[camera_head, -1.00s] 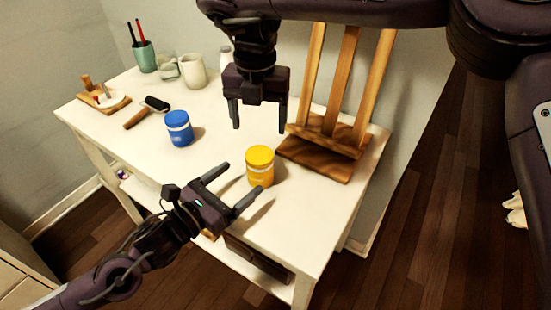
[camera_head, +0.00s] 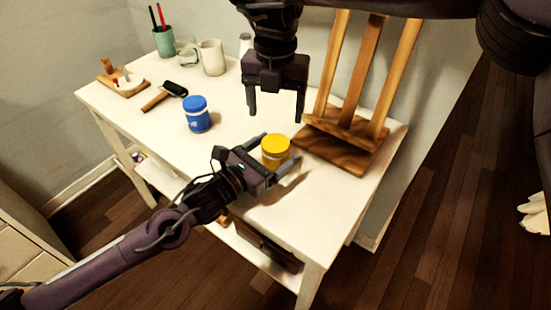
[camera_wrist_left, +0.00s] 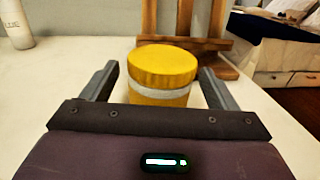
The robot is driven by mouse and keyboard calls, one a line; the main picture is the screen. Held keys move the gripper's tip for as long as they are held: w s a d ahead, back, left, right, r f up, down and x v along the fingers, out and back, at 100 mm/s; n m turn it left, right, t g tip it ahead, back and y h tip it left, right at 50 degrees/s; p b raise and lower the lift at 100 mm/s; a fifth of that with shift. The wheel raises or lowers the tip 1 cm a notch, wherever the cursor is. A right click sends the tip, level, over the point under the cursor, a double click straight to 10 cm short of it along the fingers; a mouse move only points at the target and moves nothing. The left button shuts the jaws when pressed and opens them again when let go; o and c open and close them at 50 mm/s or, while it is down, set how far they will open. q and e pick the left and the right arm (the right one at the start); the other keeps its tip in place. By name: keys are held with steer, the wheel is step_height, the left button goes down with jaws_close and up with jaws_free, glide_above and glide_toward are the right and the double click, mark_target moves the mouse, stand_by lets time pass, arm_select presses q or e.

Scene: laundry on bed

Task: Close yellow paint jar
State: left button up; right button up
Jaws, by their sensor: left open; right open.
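The yellow paint jar (camera_head: 275,150) stands upright on the white table, with its yellow lid on top. In the left wrist view the jar (camera_wrist_left: 161,75) sits between my left fingers, with a pale band below the lid. I cannot tell whether the lid is fully tight. My left gripper (camera_head: 278,155) is open, one finger on each side of the jar, with a gap visible on each side. My right gripper (camera_head: 276,118) is open and empty, pointing down above the table behind the jar.
A blue jar (camera_head: 197,114) stands to the left. A wooden easel (camera_head: 335,148) stands close behind and right of the yellow jar. A roller (camera_head: 165,95), mugs (camera_head: 212,57) and a brush cup (camera_head: 164,42) are farther back. The table's front right is clear.

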mark_target(275, 142)
arm_select(q)
steer(key=shift+w+d, duration=0.15)
jaws_close()
arm_select(e)
steer(key=n, duration=1.3)
stand_by(0.3)
steer(key=shift+f, duration=4)
